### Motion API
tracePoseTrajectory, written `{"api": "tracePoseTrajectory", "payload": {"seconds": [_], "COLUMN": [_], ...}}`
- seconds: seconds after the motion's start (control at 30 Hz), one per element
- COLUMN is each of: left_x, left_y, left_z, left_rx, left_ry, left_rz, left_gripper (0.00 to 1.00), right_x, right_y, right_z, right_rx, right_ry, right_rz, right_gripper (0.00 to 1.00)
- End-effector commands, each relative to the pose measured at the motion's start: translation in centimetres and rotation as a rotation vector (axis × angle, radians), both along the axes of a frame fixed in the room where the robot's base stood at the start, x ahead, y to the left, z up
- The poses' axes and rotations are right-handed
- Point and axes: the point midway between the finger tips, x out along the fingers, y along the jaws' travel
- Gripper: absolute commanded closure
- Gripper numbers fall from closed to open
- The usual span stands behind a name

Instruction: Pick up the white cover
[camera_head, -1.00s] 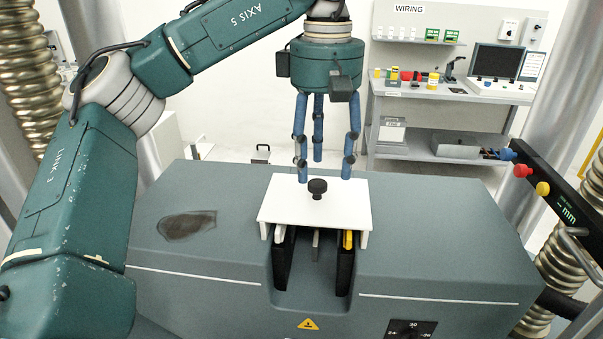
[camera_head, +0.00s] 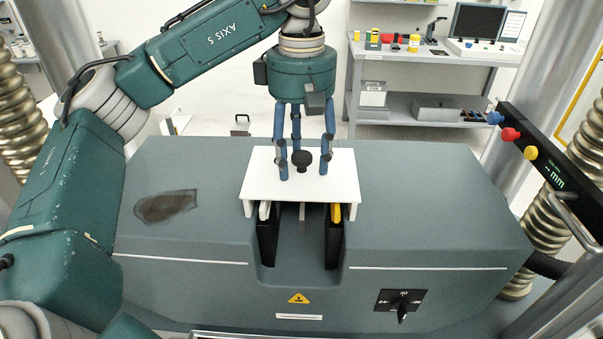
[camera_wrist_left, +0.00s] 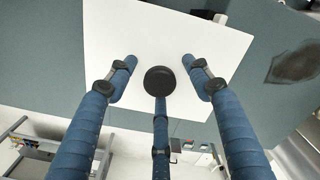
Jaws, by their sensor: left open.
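The white cover (camera_head: 259,184) is a flat plate with short side walls and a round black knob (camera_head: 301,159) on top. It sits over the slot in the middle of the grey-green machine. My left gripper (camera_head: 303,172) has three blue fingers pointing down around the knob, spread and open. In the left wrist view the knob (camera_wrist_left: 159,81) lies between the open fingertips, and the white cover (camera_wrist_left: 215,45) lies beneath them. I cannot tell whether any finger touches the knob or plate. My right gripper is not in view.
The machine body (camera_head: 430,215) is broad, with a dark patch (camera_head: 166,206) at left and a rotary dial (camera_head: 401,301) in front. A black bar with coloured buttons (camera_head: 511,134) and metal columns stand at right. A workbench (camera_head: 430,62) stands behind.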

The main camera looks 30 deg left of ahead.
Motion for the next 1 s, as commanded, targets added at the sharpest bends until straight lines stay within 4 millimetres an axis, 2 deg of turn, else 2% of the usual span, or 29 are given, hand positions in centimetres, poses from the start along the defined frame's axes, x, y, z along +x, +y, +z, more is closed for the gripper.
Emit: {"api": "tracePoseTrajectory", "payload": {"seconds": [0.2, 0.47, 0.8, 1.0], "left_x": [0.0, 0.0, 0.0, 0.1], "left_y": [0.0, 0.0, 0.0, 0.0], "left_z": [0.0, 0.0, 0.2, 1.5], "left_rx": [-0.001, 0.000, -0.001, 0.000], "left_ry": [-0.002, -0.001, -0.002, -0.005], "left_rz": [0.000, 0.000, 0.000, 0.000], "left_gripper": [0.49, 1.00, 1.00, 1.00], "right_x": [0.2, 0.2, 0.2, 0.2], "right_y": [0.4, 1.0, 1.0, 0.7], "right_z": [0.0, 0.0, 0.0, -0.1], "right_rx": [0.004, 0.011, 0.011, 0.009], "right_ry": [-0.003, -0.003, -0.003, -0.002], "right_rz": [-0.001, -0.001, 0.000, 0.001], "right_gripper": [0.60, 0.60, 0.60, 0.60]}}
